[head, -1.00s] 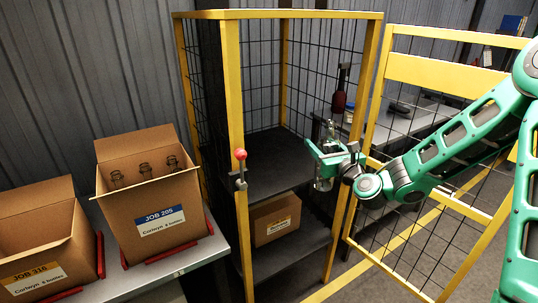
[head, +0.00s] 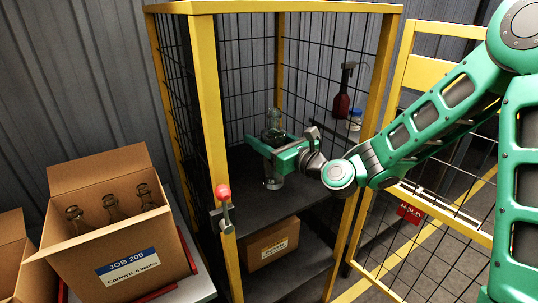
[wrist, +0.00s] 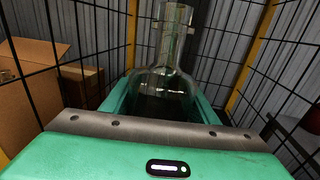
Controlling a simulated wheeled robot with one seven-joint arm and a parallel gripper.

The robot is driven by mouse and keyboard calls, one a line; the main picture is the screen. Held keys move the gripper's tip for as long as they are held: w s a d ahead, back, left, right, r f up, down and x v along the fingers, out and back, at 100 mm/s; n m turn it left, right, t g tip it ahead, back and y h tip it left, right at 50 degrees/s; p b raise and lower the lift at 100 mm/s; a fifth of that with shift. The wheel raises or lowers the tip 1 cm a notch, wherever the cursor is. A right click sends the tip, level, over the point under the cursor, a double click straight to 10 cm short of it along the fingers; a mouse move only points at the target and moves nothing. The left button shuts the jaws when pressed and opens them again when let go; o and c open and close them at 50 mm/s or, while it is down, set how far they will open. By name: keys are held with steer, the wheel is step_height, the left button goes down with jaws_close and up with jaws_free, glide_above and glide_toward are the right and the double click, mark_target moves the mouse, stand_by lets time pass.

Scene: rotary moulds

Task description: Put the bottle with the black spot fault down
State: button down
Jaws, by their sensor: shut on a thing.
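My gripper (head: 275,147) is shut on a clear glass bottle (head: 274,127), which stands upright in its jaws. The bottle's neck and shoulder also show in the wrist view (wrist: 168,72). The bottle is inside the yellow-framed mesh cage, over the dark upper shelf (head: 235,198). I cannot tell whether its base touches the shelf. The black spot fault cannot be made out, and the jaws hide the bottle's middle.
The cage door (head: 440,82) stands open at the right, close to my arm. A red-knobbed latch (head: 223,193) sits on the front post. A labelled carton (head: 272,245) is on the lower shelf. The JOB 205 box (head: 120,240) at left holds three bottles. The upper shelf looks otherwise clear.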

steer(key=w+d+f, duration=0.1)
steer(key=w+f, duration=0.6)
steer(key=f, duration=0.1)
steer(key=shift+w+f, duration=0.35)
steer(key=shift+f, duration=0.1)
steer(key=c, duration=0.7)
jaws_free()
steer(key=v, duration=1.2)
steer(key=shift+d, duration=0.1)
